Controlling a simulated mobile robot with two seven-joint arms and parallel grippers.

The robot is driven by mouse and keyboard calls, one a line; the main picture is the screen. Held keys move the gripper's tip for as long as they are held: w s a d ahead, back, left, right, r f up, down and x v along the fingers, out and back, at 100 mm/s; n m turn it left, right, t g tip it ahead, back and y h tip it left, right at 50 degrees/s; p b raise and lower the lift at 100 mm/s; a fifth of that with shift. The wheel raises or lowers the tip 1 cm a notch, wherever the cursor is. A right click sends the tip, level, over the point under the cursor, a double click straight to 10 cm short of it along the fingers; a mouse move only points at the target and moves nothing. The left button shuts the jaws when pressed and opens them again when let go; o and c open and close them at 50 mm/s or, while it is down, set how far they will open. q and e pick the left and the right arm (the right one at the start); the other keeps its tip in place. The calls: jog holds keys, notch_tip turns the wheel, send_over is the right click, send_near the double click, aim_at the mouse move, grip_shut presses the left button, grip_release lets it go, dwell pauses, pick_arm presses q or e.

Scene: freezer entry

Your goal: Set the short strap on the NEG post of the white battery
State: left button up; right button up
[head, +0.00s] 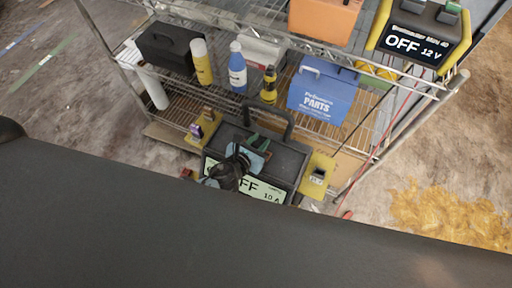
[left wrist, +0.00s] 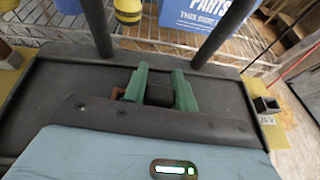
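My left gripper (head: 258,141) hangs over the top of a dark charger box reading "OFF 10 A" (head: 278,193). In the left wrist view its two green fingers (left wrist: 160,90) stand apart. A dark piece lies between them, and a small brown piece (left wrist: 118,92) shows beside the left finger. I cannot tell whether either belongs to a strap or whether the dark piece is gripped. No white battery or NEG post can be made out clearly. A whitish box (head: 262,48) on the rack is partly hidden. My right gripper is not in view.
The wire rack (head: 185,105) holds a black toolbox (head: 166,46), a yellow can (head: 201,62), a blue bottle (head: 237,70) and a blue parts box (head: 322,88). A 12 V charger (head: 415,40) stands upper right. The charger box's black handle (head: 285,110) rises near my fingers.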

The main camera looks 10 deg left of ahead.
pick_arm(q)
jog(key=c, duration=0.3)
jog(key=shift+r, duration=0.15)
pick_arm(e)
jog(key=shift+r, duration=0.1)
